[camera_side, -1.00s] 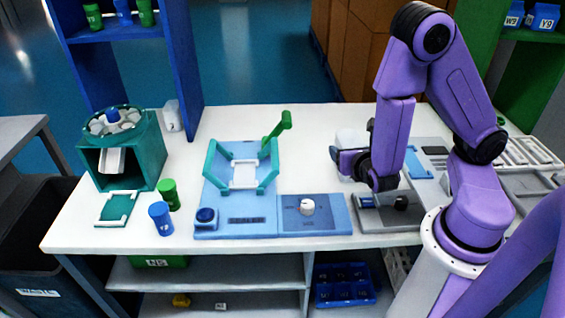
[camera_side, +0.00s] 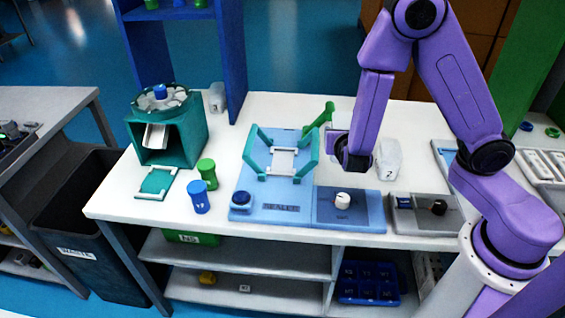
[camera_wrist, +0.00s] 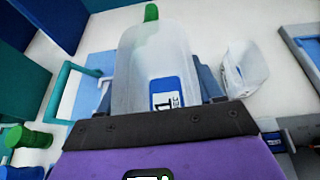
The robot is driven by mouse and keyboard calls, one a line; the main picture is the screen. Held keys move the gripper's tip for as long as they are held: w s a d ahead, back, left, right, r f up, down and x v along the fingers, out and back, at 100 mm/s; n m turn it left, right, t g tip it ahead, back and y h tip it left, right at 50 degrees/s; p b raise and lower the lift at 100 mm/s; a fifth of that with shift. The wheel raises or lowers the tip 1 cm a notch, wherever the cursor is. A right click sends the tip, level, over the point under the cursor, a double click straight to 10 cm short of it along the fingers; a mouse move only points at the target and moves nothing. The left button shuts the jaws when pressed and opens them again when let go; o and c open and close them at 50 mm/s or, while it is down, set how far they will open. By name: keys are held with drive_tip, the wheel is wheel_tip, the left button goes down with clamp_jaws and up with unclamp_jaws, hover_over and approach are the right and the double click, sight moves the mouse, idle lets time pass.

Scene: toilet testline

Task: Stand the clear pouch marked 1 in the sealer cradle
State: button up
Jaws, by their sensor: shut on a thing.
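The clear pouch marked 1 (camera_wrist: 160,62) is upright in my gripper (camera_wrist: 162,95) in the wrist view, with a blue label facing the camera. My gripper (camera_side: 348,160) is shut on it, right of the sealer in the side view, where the held pouch is mostly hidden. The sealer (camera_side: 246,184) is a blue base with teal side frames and a raised green lever (camera_side: 322,116). Its pale cradle (camera_side: 284,161) lies between the frames and looks empty. My gripper and pouch are apart from the cradle.
Another clear pouch (camera_side: 388,160) stands just right of my gripper, also in the wrist view (camera_wrist: 245,68). A dial panel (camera_side: 360,212) adjoins the sealer. Green (camera_side: 208,173) and blue (camera_side: 199,197) cylinders stand left. A teal dispenser (camera_side: 185,140) stands further left.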

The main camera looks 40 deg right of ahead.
drive_tip(key=shift+w+a+r, duration=0.5)
drive_tip(key=shift+w+a, duration=1)
drive_tip(key=shift+a, duration=0.65)
drive_tip(key=w+f, duration=0.3)
drive_tip(key=w, duration=0.1)
drive_tip(key=w+f, duration=0.3)
drive_tip(key=w, duration=0.2)
drive_tip(key=w+a+f, duration=0.1)
drive_tip(key=w+f, duration=0.2)
drive_tip(key=w, duration=0.1)
drive_tip(key=shift+w+a+f, duration=0.1)
drive_tip(key=shift+w+f, duration=0.25)
drive_tip(key=shift+f, duration=1.65)
drive_tip(key=shift+f, duration=0.1)
drive_tip(key=o, duration=1)
